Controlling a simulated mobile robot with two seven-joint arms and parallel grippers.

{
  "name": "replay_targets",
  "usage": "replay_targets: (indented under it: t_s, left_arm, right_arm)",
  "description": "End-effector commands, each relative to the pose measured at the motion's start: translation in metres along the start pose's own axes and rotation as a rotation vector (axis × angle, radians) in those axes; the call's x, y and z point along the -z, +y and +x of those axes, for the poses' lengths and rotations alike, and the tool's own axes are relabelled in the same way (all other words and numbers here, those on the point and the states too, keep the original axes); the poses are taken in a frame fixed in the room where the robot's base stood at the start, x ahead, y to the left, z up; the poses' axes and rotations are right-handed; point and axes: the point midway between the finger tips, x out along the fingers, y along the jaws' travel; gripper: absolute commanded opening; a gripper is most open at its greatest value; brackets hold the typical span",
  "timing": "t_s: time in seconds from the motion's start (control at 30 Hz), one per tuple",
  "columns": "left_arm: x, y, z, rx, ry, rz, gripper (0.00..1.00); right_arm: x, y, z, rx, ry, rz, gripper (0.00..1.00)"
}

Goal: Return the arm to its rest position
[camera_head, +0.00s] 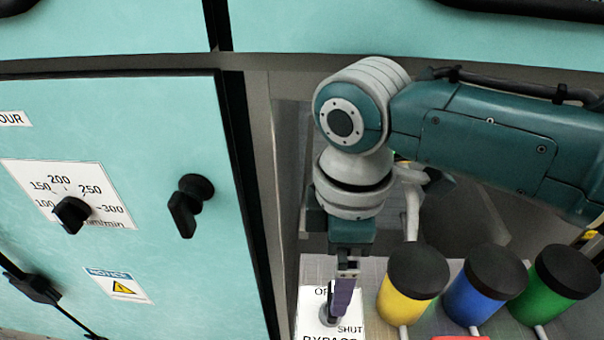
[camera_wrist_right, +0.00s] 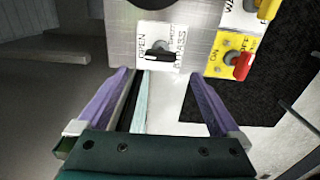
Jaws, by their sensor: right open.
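My right arm (camera_head: 480,130) comes in from the right in the head view and bends down at its grey and teal wrist. My right gripper (camera_head: 345,290) points down beside the bypass plate (camera_head: 312,300), which reads OPEN, SHUT and BYPASS. In the right wrist view, the purple fingers of the right gripper (camera_wrist_right: 163,76) are spread apart with nothing between them. The black bypass knob (camera_wrist_right: 158,51) shows just beyond the fingertips, apart from them. My left gripper is out of view.
Yellow (camera_head: 406,292), blue (camera_head: 482,293) and green (camera_head: 550,290) black-capped cylinders stand right of the gripper. A teal cabinet door (camera_head: 160,130) with a dial (camera_head: 72,213) and handle (camera_head: 187,205) is at left. A red switch (camera_wrist_right: 243,66) sits near the bypass plate.

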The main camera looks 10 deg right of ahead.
Motion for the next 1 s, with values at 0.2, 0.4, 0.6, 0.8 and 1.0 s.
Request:
replay_targets:
  t_s: [0.2,0.4,0.6,0.8,1.0]
  left_arm:
    - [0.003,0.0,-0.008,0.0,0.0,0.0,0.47]
    - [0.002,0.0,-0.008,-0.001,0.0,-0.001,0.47]
    - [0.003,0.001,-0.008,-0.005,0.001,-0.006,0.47]
    - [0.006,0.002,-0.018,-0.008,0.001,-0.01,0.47]
    - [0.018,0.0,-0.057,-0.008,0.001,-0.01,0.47]
  right_arm:
    - [0.0,0.0,-0.024,0.0,-0.001,0.0,1.0]
    - [0.0,0.0,-0.025,0.001,-0.001,0.0,1.0]
    - [0.0,0.0,-0.024,0.001,-0.001,0.0,1.0]
    - [0.009,-0.018,-0.031,0.011,0.042,0.025,1.0]
    - [0.025,-0.077,-0.07,0.026,0.215,0.246,1.0]
